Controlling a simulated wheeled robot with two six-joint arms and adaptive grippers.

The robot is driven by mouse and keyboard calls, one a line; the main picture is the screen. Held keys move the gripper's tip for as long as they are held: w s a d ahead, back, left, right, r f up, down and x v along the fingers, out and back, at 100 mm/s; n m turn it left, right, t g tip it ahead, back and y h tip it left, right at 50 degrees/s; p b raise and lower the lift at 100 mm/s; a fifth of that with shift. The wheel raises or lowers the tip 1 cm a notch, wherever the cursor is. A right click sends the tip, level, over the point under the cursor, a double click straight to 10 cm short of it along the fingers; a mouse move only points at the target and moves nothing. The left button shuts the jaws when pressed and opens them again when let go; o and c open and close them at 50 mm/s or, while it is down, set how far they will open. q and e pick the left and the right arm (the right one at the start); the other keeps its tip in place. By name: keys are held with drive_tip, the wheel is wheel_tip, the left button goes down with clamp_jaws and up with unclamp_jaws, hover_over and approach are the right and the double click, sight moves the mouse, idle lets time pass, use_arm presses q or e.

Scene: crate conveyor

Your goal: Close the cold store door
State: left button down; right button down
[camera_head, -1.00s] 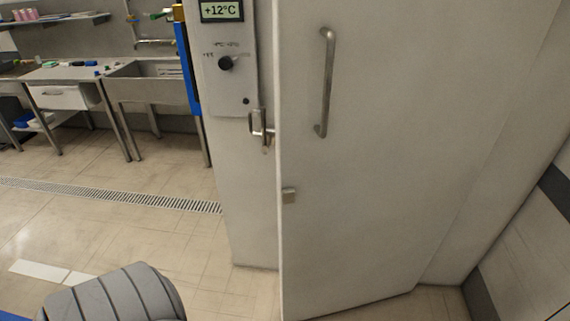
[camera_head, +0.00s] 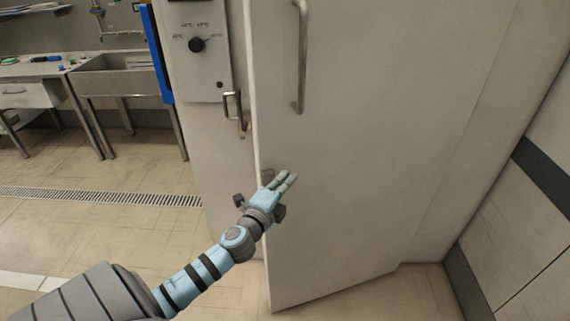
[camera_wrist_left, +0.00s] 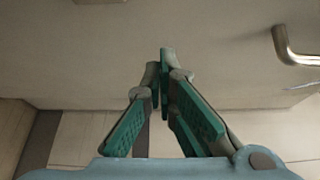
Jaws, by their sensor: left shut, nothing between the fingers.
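The cold store door (camera_head: 360,170) is a large pale panel filling the middle and right of the head view. It stands at an angle to the frame post on its left. A long vertical metal handle (camera_head: 301,60) is on its face; a metal bar end shows at the right in the left wrist view (camera_wrist_left: 296,52). A latch bracket (camera_head: 235,110) is on the frame post. My left gripper (camera_head: 288,179) is shut and empty, in front of the door's lower left part, below the handle. Whether it touches the door I cannot tell. My right gripper is not in view.
A control panel with a dial (camera_head: 196,45) is on the post (camera_head: 205,150). A steel sink bench (camera_head: 115,85) stands at the far left. A floor drain (camera_head: 100,196) crosses open floor at left. A wall (camera_head: 525,220) with a dark band is at right.

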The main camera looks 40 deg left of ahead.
use_arm(q)
drive_tip(key=shift+w+a, duration=1.9)
drive_tip(key=shift+w, duration=0.2)
